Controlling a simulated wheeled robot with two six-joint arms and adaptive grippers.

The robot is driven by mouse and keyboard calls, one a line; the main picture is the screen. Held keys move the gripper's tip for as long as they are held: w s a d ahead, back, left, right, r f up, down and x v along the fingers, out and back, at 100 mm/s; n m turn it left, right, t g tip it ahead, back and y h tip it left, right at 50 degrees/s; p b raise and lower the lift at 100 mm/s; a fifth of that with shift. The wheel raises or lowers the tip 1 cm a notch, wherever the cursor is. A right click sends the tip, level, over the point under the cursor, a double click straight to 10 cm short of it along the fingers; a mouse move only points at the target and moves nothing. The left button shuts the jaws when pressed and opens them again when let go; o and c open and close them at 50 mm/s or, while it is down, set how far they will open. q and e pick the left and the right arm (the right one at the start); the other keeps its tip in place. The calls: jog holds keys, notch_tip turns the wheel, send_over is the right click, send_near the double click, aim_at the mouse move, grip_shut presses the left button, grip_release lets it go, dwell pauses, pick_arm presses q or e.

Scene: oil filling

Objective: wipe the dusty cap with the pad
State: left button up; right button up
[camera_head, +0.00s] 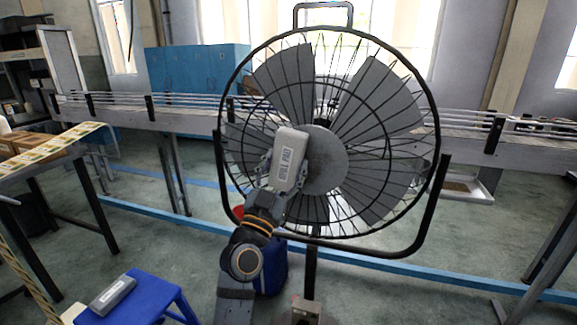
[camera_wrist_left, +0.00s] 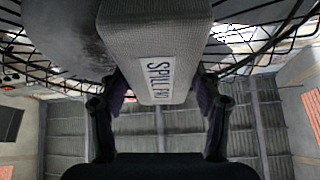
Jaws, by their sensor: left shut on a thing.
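The dusty cap (camera_head: 328,165) is the round grey hub at the centre of a large standing fan (camera_head: 436,185). A light grey pad (camera_head: 287,160) is in front of the cap's left part and hides some of it. My left gripper (camera_head: 279,182) is shut on the pad from below. In the left wrist view the pad (camera_wrist_left: 155,40) sits between both fingers, its printed lettering showing, and the mottled cap (camera_wrist_left: 72,38) is at its left. The pad is at or very near the cap; I cannot tell whether they touch. My right gripper is in neither view.
The fan's black wire guard surrounds the cap. A blue stool (camera_head: 150,300) with a grey block (camera_head: 113,294) on it stands at the lower left. A blue container (camera_head: 272,268) is behind my left arm. A conveyor (camera_head: 185,115) runs behind the fan.

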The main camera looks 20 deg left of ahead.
pick_arm(q)
jog(key=shift+a+f+n, duration=0.25)
jog(key=shift+a+n, duration=0.15)
jog(key=shift+a, duration=0.2)
jog(key=shift+w+a+r+p, duration=0.1)
jog(key=shift+a+p, duration=0.1)
jog(key=shift+p, duration=0.3)
jog(key=a+p, duration=0.2)
jog(key=a, duration=0.1)
jog(key=shift+w+a, duration=0.1)
jog(key=shift+a, duration=0.15)
